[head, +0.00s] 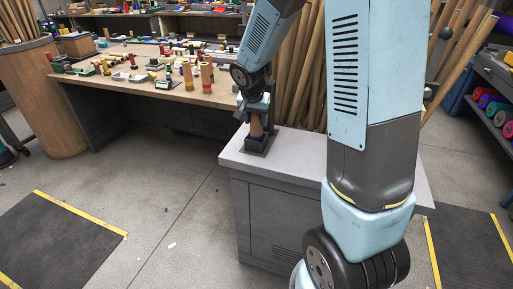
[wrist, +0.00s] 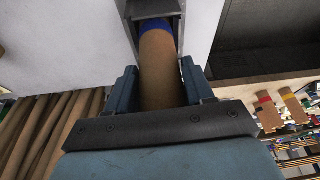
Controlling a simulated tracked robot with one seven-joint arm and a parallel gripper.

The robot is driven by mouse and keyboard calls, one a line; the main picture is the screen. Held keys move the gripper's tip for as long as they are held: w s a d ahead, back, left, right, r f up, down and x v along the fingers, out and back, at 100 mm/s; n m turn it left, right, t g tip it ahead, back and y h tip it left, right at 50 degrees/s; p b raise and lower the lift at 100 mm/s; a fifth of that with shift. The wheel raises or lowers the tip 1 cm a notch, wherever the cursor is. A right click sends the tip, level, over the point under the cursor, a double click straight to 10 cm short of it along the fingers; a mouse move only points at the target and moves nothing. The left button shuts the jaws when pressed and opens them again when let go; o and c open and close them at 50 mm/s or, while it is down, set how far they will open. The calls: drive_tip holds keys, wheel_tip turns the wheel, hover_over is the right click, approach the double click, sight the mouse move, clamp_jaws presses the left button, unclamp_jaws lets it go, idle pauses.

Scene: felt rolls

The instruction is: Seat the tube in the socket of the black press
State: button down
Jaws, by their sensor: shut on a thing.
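The tube (wrist: 160,75) is brown cardboard with a blue band at its far end. In the wrist view it runs up the middle between the two fingers of my gripper (wrist: 159,68), which is shut on it. The blue end meets the dark frame of the black press (wrist: 151,8); whether it is inside the socket or only at it, I cannot tell. In the head view my gripper (head: 257,108) points down over the press (head: 258,147), which stands on the grey cabinet. The tube (head: 257,127) looks close to upright there, its lower end at the press.
The grey cabinet top (head: 293,160) is bare around the press. Long cardboard tubes (head: 298,75) stand behind it. A wooden workbench (head: 120,85) with many small coloured pieces is at the back left. A shelf with coloured rolls (head: 490,105) is at the right.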

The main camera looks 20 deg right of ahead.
drive_tip(key=shift+f, duration=0.3)
idle(0.4)
drive_tip(key=shift+c, duration=1.7)
unclamp_jaws()
drive_tip(key=shift+r, duration=0.1)
drive_tip(key=v, duration=1.3)
drive_tip(key=shift+s+r, duration=0.2)
drive_tip(key=shift+r, duration=0.05)
drive_tip(key=s+d+r+n, duration=0.1)
drive_tip(key=s+r+n, duration=0.1)
drive_tip(key=s, duration=0.6)
drive_tip(key=s+d+r+n+t+y, duration=0.1)
drive_tip(key=s+d+r+n, duration=0.1)
drive_tip(key=s, duration=0.6)
drive_tip(key=s+d+r+n+t+y, duration=0.1)
drive_tip(key=s+r+n, duration=0.1)
drive_tip(key=s, duration=0.6)
drive_tip(key=shift+d+r, duration=0.25)
drive_tip(key=shift+r, duration=0.5)
